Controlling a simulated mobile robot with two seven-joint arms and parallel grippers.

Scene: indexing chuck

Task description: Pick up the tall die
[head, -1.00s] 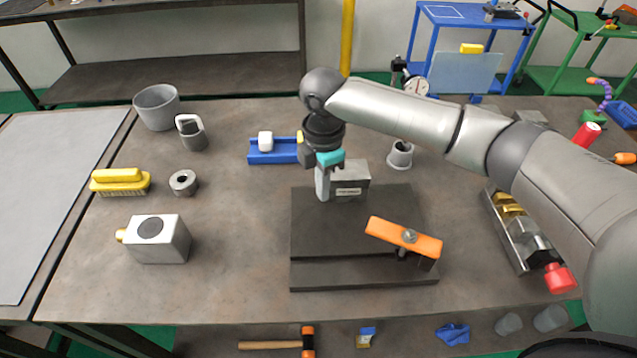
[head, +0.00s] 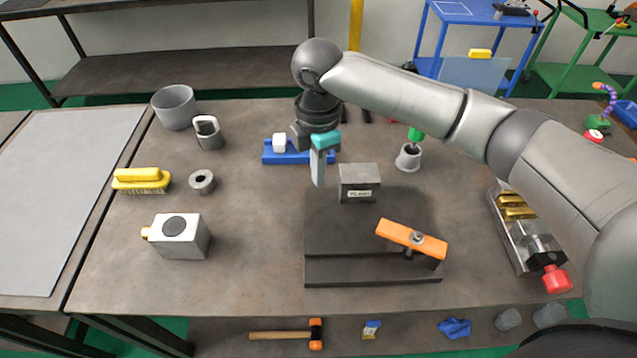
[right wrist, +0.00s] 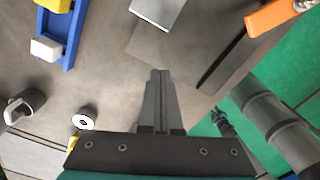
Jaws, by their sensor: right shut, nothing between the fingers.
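No thing is plainly marked as the tall die. A grey block with a small label (head: 360,182) stands at the back of the dark plate (head: 330,235); I cannot tell whether it is the die. The block is partly seen at the top of the right wrist view (right wrist: 158,10). My right gripper (head: 318,182) points down just left of the block, apart from it, near the plate's back left corner. Its fingers (right wrist: 160,73) are together with nothing between them. My left gripper is out of view.
An orange clamp bar (head: 411,238) sits on the plate's front right. A blue tray with a white piece (head: 279,143) lies behind the gripper. A grey ring (head: 202,182), a yellow brush (head: 141,179) and a metal box (head: 180,240) stand left. A steel rack (head: 515,235) stands right.

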